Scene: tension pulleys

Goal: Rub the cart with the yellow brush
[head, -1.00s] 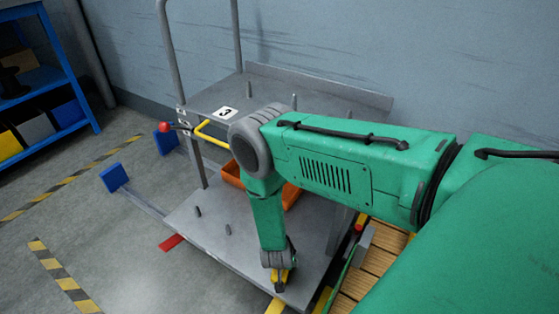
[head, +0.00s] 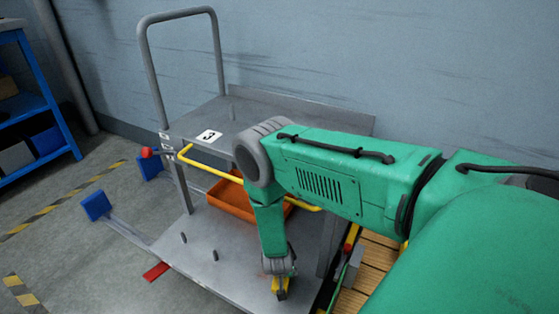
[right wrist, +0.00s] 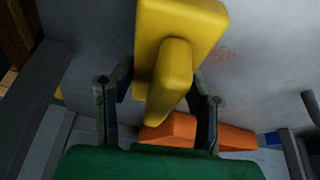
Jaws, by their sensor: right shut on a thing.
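The cart (head: 190,242) is a grey metal trolley with two shelves, a tall loop handle and a "3" label on its upper shelf. My right gripper (head: 280,290) is over the near part of the cart's lower shelf in the head view. In the right wrist view my right gripper (right wrist: 160,105) is shut on the handle of the yellow brush (right wrist: 182,35). The brush's block is beyond the fingers, in front of a grey surface with a faint reddish smudge. I cannot tell whether the brush touches that surface. My left gripper is not in view.
An orange bin (head: 232,198) stands on the lower shelf, and several short pegs rise from the shelves. A yellow bar (head: 205,165) crosses the cart's front. A blue rack (head: 35,100) stands at the left. Wooden slats (head: 378,262) lie at the right.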

